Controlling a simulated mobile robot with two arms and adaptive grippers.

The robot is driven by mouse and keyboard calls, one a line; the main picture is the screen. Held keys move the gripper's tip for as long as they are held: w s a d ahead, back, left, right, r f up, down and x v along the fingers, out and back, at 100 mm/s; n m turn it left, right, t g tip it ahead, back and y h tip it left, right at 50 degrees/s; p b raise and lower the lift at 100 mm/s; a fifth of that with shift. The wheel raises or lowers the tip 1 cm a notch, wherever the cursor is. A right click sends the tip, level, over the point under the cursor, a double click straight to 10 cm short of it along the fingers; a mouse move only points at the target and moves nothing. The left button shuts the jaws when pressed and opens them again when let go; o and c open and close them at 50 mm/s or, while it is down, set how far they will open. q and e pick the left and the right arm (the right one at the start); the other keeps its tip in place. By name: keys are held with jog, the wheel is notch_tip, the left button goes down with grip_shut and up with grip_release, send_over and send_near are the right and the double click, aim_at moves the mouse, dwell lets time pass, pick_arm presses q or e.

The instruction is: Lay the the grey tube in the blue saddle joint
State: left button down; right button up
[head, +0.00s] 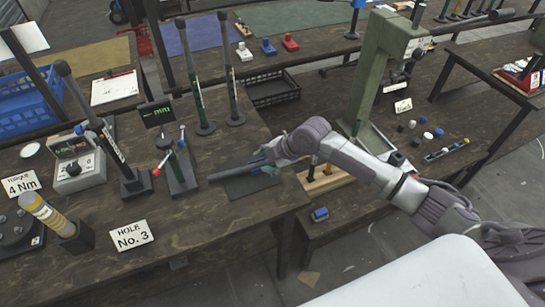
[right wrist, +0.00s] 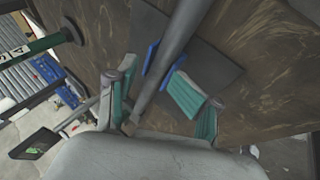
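The grey tube (head: 236,172) lies low over a dark mat on the near bench. It also shows in the right wrist view (right wrist: 179,42), running between my fingers. My right gripper (head: 268,160) is at the tube's right end, with its blue-tipped fingers (right wrist: 162,64) against both sides of the tube. A blue block (head: 267,47), which looks like the blue saddle joint, stands on the far bench between a white and a red one. It is well away from the tube, and its details are too small to tell. My left gripper is not in view.
Upright tools (head: 198,85) and a small stand (head: 175,160) are left of the tube. A black crate (head: 272,90) sits beyond the bench. A blue-grey piece (head: 320,214) lies near the lower bench edge.

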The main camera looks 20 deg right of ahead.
jog(key=v, duration=1.1)
jog(key=shift+s, duration=0.25)
jog(key=shift+d+r, duration=0.1)
